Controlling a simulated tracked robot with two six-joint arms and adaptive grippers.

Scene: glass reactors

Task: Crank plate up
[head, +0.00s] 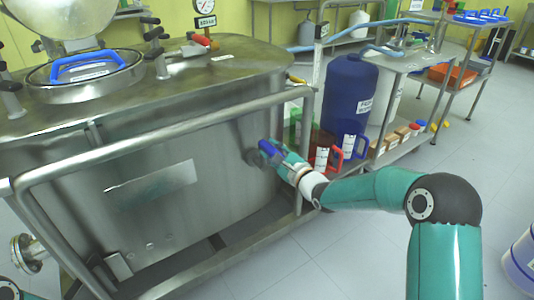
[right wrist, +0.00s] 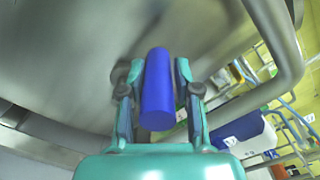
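A blue crank handle (head: 267,148) sticks out from the front right of the large steel vessel (head: 215,165). In the right wrist view the handle (right wrist: 157,95) is a blue cylinder. My right gripper (head: 275,152) is at the handle, with one finger close along each side of it, and it appears shut on it. The crank's round metal mount (head: 252,157) is partly hidden behind the gripper. A shiny rectangular plate (head: 150,186) sits on the vessel's front; I cannot tell whether it is the task's plate. My left gripper is not in view.
A steel rail (head: 150,143) runs across the vessel's front, above my right gripper. The floor (head: 350,250) in front is clear.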

